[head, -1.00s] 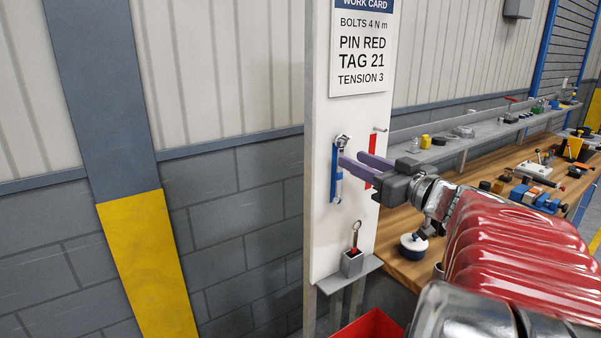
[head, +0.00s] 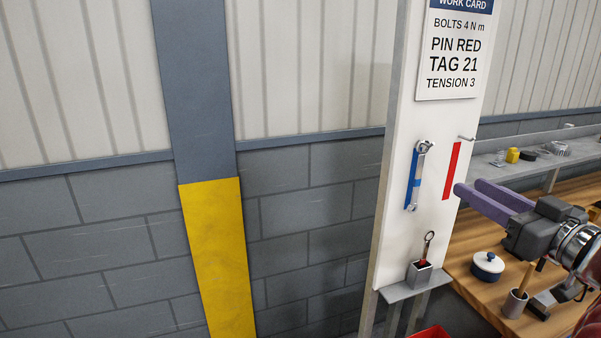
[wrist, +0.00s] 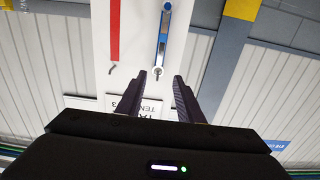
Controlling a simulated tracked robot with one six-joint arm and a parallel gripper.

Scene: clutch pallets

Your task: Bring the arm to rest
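My gripper (head: 470,188) is at the right in the head view, its two purple fingers apart and empty. It is in front of the white board's right edge, clear of the wrench. In the wrist view my gripper (wrist: 160,75) also shows open, with nothing between the fingers. The wrench (head: 417,180) hangs upright on the white board (head: 398,240) over a blue strip. The wrench also shows in the wrist view (wrist: 164,35), beyond the fingertips. An empty peg (head: 466,138) is above a red strip (head: 452,170).
A grey holder (head: 419,276) with a red-handled ring tool sits on a small shelf low on the board. A red bin (head: 430,331) is below. The wall side at left is clear.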

